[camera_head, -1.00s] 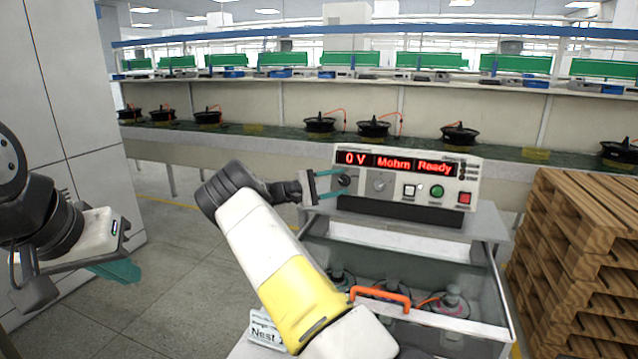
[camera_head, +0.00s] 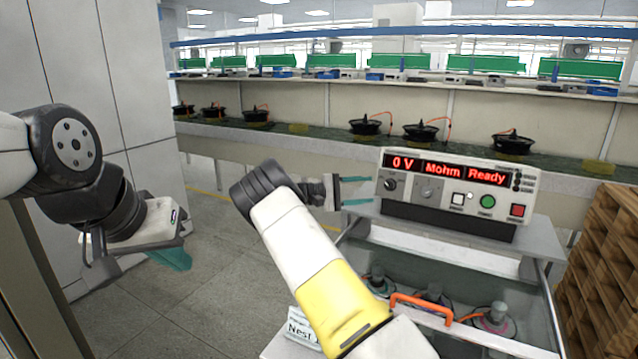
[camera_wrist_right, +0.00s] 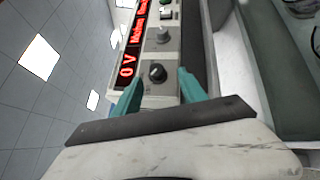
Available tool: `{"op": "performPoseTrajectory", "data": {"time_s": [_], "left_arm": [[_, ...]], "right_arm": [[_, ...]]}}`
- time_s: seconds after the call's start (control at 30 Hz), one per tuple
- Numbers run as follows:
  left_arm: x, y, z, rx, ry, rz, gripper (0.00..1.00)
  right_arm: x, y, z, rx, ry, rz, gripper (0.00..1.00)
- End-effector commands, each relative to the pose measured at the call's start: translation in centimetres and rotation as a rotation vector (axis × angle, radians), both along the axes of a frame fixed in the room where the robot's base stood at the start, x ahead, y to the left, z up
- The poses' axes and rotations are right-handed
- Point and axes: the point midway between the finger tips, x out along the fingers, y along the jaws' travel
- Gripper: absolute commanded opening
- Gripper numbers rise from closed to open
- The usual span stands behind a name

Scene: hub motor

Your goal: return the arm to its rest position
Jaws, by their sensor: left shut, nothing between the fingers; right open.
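My right gripper (camera_head: 356,191) is open and empty in the head view, with its teal fingers pointing at the left end of the tester. In the right wrist view the two teal fingers (camera_wrist_right: 160,97) stand apart on either side of the tester's black knob (camera_wrist_right: 157,73), with nothing between them. The tester (camera_head: 455,192) is a white box whose red display reads "0 V Mohm Ready". My left gripper (camera_head: 170,258) hangs at the left of the head view, pointing down, its teal fingers together and empty.
The tester stands on a cabinet with a clear-sided box (camera_head: 545,300) that has an orange handle (camera_head: 420,306) and holds several motors. Wooden pallets (camera_head: 605,270) are stacked at the right. A grey wall panel (camera_head: 115,60) stands behind my left arm. The floor (camera_head: 225,290) between the arms is clear.

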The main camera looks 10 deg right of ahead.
Motion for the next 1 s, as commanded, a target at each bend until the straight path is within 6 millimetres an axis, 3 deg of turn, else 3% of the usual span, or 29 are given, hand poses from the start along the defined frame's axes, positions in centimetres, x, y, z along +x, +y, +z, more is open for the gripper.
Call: {"op": "performPoseTrajectory", "data": {"time_s": [0.2, 0.4, 0.67, 1.0], "left_arm": [[0.0, 0.0, 0.0, 0.0, 0.0, 0.0, 0.0], [0.0, 0.0, 0.0, 0.0, 0.0, 0.0, 0.0], [0.0, 0.0, 0.0, 0.0, 0.0, 0.0, 0.0], [0.0, 0.0, 0.0, 0.0, 0.0, 0.0, 0.0]], "right_arm": [[-5.6, -4.9, 0.5, 0.337, -0.036, -0.125, 0.49], [-11.7, -5.5, 0.4, 0.703, -0.096, -0.191, 0.49], [-19.0, -1.9, 2.3, 1.126, -0.216, -0.191, 0.49], [-29.1, 5.6, 7.2, 1.549, -0.407, -0.07, 0.49]]}}
